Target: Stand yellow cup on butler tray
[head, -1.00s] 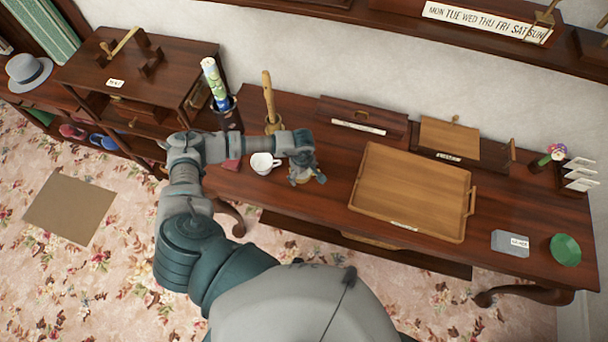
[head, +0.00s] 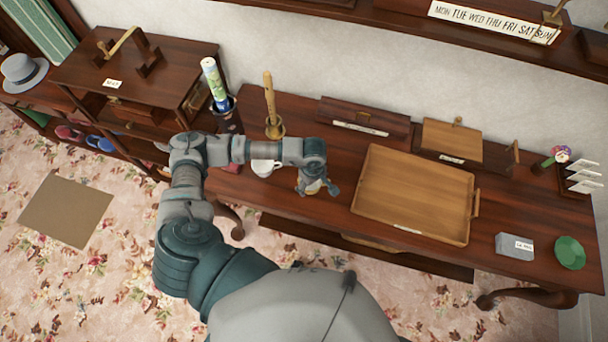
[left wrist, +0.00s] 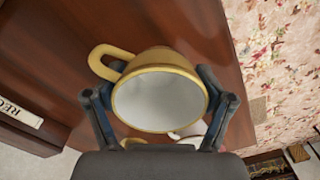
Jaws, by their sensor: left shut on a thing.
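The yellow cup (left wrist: 160,95) fills the middle of the left wrist view, with its white inside facing the camera and its handle to the left. My left gripper (left wrist: 158,112) is shut on the cup, one finger on each side. In the head view my left gripper (head: 317,188) is over the table, left of the butler tray (head: 415,218), and hides most of the cup. The tray is a wooden one with raised rims and end handles, and its floor is empty. My right gripper is not in view.
A white cup (head: 264,168) stands just left of my gripper, partly under my arm. A brass holder (head: 275,128) with a wooden stick is behind. A grey box (head: 515,246) and green dish (head: 569,252) lie right of the tray.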

